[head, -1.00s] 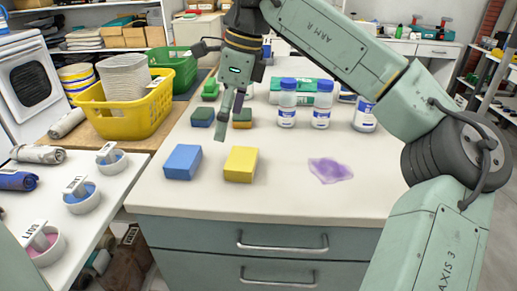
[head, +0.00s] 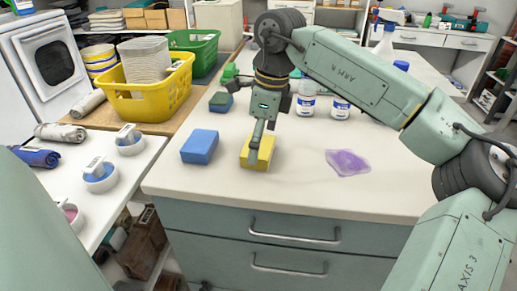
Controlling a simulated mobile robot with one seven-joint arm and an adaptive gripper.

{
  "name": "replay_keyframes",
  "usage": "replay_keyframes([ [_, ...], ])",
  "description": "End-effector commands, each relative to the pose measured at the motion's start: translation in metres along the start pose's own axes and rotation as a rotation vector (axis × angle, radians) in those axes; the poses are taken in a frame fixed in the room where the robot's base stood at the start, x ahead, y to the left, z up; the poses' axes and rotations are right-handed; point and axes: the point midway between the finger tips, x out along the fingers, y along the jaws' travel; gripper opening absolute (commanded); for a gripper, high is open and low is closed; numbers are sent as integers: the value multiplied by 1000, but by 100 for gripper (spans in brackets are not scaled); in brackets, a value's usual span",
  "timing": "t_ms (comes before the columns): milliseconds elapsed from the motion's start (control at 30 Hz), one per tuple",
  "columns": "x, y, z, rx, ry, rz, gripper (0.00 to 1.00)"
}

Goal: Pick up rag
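Rolled cloths that look like rags lie on the white side table at the left: a grey one (head: 62,132) and a dark blue one (head: 36,156). Another pale grey roll (head: 88,103) lies farther back, beside the yellow basket. A thin, flat purple patch (head: 347,162) lies on the white counter; I cannot tell whether it is cloth or a spill. My gripper (head: 255,158) points down over the yellow sponge (head: 259,150) and overlaps it in the picture. Its fingers are seen nearly edge-on, so contact and opening are unclear.
A blue sponge (head: 199,146) sits left of the yellow one. White bottles (head: 306,101) stand behind my arm. A yellow basket (head: 150,95) and a green basket (head: 195,50) stand at the back left. White bowls (head: 100,180) are on the side table. The counter's front right is clear.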

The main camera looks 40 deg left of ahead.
Motion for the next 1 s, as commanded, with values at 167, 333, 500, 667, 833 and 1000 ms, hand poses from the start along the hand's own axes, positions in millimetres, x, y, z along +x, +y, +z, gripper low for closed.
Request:
replay_keyframes([
  [167,4,0,0,0,-1,0,100],
  [333,3,0,0,0,-1,0,95],
  [500,3,0,0,-1,-1,0,83],
  [667,3,0,0,-1,-1,0,73],
  [833,3,0,0,-1,-1,0,61],
  [1000,3,0,0,-1,-1,0,55],
])
